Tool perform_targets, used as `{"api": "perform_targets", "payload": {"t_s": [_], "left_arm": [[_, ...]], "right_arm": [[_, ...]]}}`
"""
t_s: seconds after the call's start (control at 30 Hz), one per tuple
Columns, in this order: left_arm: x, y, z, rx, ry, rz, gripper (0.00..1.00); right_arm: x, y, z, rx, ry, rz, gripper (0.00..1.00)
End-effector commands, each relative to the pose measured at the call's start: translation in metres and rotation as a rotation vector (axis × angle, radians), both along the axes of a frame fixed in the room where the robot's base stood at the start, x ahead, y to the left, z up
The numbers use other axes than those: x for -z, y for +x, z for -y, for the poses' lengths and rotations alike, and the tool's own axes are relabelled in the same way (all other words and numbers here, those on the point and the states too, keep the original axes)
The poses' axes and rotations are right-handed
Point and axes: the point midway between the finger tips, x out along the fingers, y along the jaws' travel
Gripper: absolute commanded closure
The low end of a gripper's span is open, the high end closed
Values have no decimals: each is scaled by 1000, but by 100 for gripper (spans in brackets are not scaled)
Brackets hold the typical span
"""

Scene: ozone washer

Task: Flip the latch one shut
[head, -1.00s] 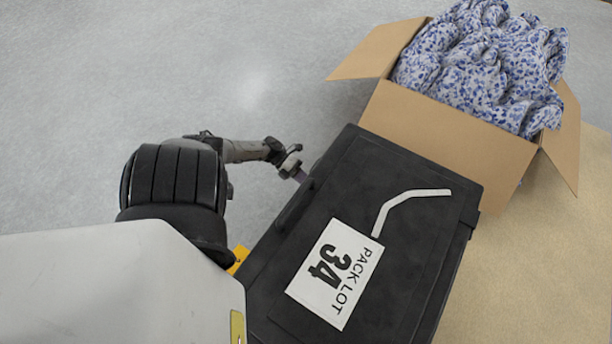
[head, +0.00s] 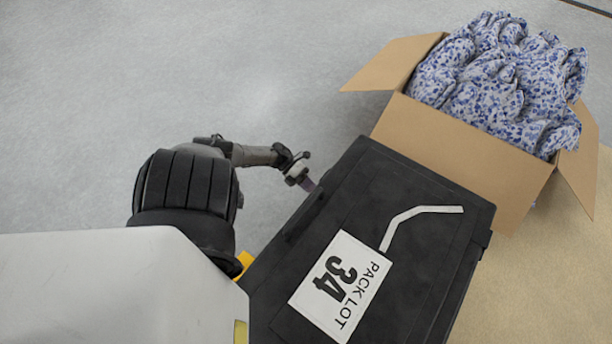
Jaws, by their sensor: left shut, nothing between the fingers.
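A black lidded case (head: 420,255) lies with its lid down, with a white label reading "PACK LOT 34" (head: 340,285) and a bent pale strip on top. My left gripper (head: 309,185) is at the upper part of the case's left edge, small in view, shut and empty. Its purplish tip is close against that edge; I cannot tell whether it touches. No latch can be made out clearly; the left side face is mostly hidden from above. A yellow piece (head: 244,263) shows lower along that side, partly behind my arm. My right gripper is not in view.
An open cardboard box (head: 460,150) filled with blue-and-white patterned cloth (head: 500,80) stands right behind the case, flaps spread. Grey floor (head: 200,70) left of the case is clear. A tan surface (head: 540,280) lies to the right.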

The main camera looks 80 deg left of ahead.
Motion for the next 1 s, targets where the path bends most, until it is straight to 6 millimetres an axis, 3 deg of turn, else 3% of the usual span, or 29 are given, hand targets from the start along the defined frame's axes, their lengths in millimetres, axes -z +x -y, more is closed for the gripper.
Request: {"api": "perform_targets", "payload": {"t_s": [0.1, 0.23, 0.5, 0.73, 1.0], "left_arm": [[5, -12, -15, 13, 4, -4, 100], [1, -32, -33, 6, 3, -4, 100], [3, -66, -63, 8, 1, -3, 100], [2, -81, -77, 10, 2, -2, 100], [1, -84, -79, 11, 1, -1, 100]], "right_arm": [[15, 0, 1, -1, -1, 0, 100], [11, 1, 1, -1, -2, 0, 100], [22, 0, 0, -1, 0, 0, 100], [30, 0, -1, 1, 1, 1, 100], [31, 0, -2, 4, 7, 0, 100]]}}
